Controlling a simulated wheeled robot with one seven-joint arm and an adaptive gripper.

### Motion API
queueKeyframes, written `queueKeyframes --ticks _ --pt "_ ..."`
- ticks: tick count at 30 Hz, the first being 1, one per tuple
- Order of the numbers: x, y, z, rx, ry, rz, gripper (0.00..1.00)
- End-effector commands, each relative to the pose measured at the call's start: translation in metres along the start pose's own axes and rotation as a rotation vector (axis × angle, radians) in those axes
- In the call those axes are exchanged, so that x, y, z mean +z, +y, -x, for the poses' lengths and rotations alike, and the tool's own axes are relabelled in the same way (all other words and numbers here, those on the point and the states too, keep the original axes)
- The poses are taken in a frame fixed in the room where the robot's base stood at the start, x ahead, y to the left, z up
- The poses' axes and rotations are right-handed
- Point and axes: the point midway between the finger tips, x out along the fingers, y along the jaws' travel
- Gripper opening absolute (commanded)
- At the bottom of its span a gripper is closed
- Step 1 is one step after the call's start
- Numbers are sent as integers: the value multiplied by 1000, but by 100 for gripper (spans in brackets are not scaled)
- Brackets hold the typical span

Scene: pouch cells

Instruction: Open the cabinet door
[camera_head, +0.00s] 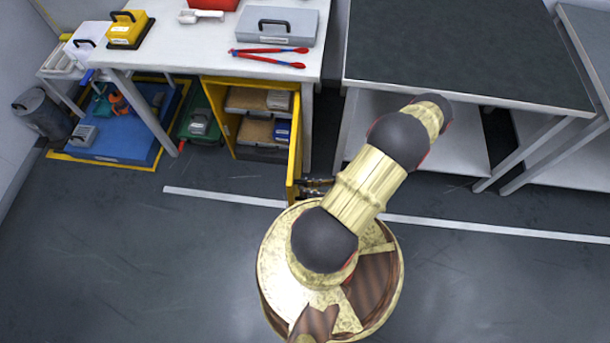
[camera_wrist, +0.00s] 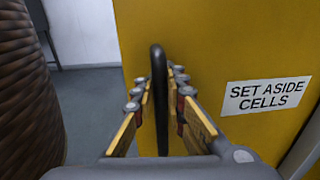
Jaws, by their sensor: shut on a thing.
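The yellow cabinet (camera_head: 244,83) stands under the white workbench in the head view. Its door (camera_head: 294,160) is swung well out toward me, and shelves with boxes show inside. In the wrist view the yellow door face (camera_wrist: 220,45) carries a label (camera_wrist: 265,95) reading "SET ASIDE CELLS". A black vertical bar handle (camera_wrist: 159,90) stands on the door. My gripper (camera_wrist: 161,85) has its fingers on both sides of the handle and is shut on it. In the head view my gripper (camera_head: 316,187) is at the door's outer side, partly hidden by my arm.
The white workbench (camera_head: 220,50) holds a grey case (camera_head: 277,25) and red-blue tongs (camera_head: 268,55). A dark-topped table (camera_head: 460,50) stands right of the cabinet. A blue platform (camera_head: 120,130) and a grey bin (camera_head: 42,112) are at left. The floor (camera_head: 130,250) at front left is clear.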

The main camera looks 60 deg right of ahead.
Motion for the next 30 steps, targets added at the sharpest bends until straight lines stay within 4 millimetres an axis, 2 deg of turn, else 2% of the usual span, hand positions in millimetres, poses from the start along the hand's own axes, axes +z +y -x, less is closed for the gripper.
queueKeyframes --ticks 1,2,11,22,26,30 --pt "-1 3 -1 4 -1 -4 0" --pt "-1 3 -1 4 -1 -4 13" --pt "0 1 0 2 0 -2 30" --pt "0 0 4 -1 0 0 30" --pt "0 -1 20 -3 1 1 30" --pt "0 -1 48 -4 0 2 30"
